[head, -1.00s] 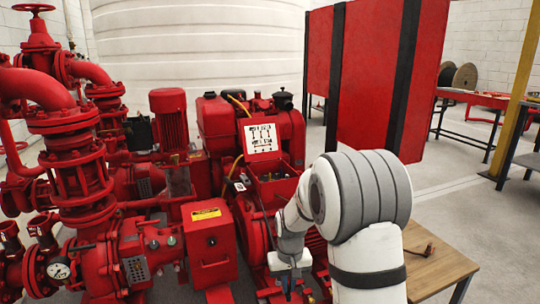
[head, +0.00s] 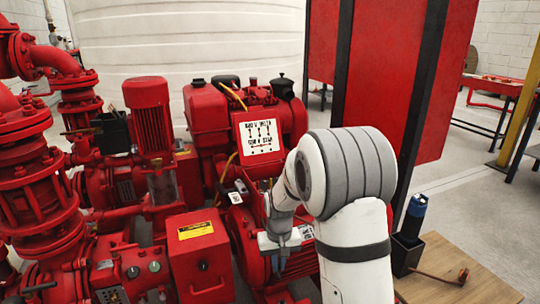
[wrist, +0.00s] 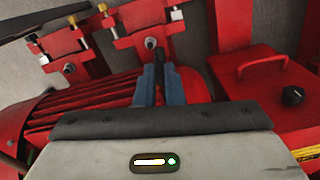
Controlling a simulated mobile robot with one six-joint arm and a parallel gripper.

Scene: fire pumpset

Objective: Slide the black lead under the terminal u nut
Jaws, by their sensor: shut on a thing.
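My gripper (wrist: 158,82) shows in the wrist view with its blue-grey fingers close together. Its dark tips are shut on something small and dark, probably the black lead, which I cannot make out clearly. In the head view my gripper (head: 279,264) points down over the red ribbed motor (head: 300,264). In the wrist view, brass and silver terminal studs and nuts (wrist: 112,32) stand on red parts beyond the fingertips. I cannot tell which one is the terminal u nut. In the head view my arm hides much of the terminal area.
A white wiring placard (head: 259,137) stands above the terminal area. A red box with a yellow label (head: 199,256) is left of the motor. A wooden table (head: 450,280) at right holds a blue-and-black tool (head: 412,222) and a copper-coloured tool (head: 445,276). Red pipework fills the left.

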